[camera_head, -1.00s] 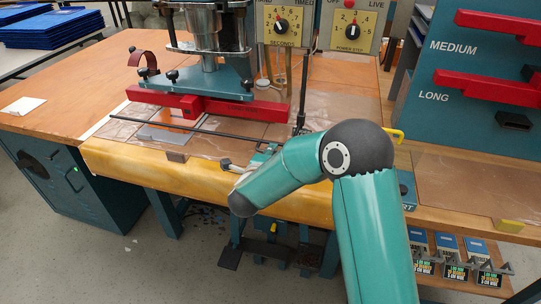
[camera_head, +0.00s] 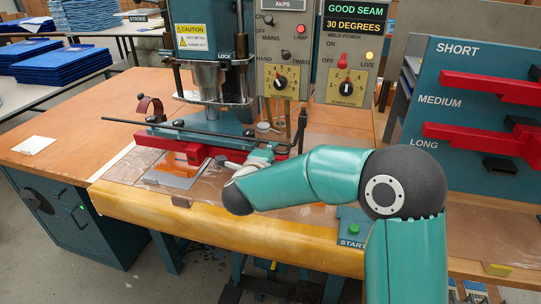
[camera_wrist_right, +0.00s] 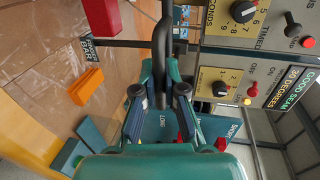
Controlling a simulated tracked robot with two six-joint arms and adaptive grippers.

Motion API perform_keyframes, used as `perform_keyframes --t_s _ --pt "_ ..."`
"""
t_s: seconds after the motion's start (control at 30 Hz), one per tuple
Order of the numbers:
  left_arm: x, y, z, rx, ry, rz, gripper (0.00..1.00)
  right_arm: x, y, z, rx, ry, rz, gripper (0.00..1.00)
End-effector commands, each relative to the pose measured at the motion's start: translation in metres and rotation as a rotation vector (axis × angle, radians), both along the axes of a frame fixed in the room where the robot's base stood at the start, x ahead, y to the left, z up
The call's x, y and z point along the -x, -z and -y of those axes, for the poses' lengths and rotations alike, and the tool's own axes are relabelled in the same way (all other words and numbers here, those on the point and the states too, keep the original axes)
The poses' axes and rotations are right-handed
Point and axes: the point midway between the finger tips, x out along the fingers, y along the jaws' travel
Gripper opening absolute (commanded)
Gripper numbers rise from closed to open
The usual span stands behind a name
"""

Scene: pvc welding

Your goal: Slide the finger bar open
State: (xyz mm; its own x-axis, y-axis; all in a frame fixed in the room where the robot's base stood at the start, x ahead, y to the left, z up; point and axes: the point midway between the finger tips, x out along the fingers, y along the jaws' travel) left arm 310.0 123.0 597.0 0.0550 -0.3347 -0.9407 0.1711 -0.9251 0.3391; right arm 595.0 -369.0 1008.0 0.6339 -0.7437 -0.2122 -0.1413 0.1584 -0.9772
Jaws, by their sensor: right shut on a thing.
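The finger bar is a thin black rod (camera_head: 165,127) running left to right in front of the welding press, just above its red bar (camera_head: 165,143) in the picture. My right gripper (camera_head: 262,154) is at the rod's right end, partly hidden behind my arm. In the right wrist view, my right gripper (camera_wrist_right: 160,97) is shut on a dark upright part (camera_wrist_right: 161,50) of the finger bar, and the thin rod crosses behind it. A label reading finger bar (camera_wrist_right: 88,50) lies on the bench beside it. My left gripper is not in view.
A clear sheet with an orange piece (camera_head: 178,172) lies under the red bar. Control panels (camera_head: 283,50) stand behind. A teal rack with red bars (camera_head: 470,110) stands at the right.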

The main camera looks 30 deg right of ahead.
Motion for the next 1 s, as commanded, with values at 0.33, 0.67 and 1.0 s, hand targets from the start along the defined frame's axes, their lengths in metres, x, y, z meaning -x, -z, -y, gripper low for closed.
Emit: perform_keyframes --t_s 0.33,0.67,1.0 --pt "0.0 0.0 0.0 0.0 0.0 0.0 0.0 0.0 0.0 0.0 0.0 0.001 0.001 0.34" --pt "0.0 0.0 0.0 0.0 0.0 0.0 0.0 0.0 0.0 -0.001 -0.001 0.0 0.001 0.36" --pt "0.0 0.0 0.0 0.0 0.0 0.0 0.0 0.026 -0.009 -0.033 -0.001 -0.004 0.003 0.36"
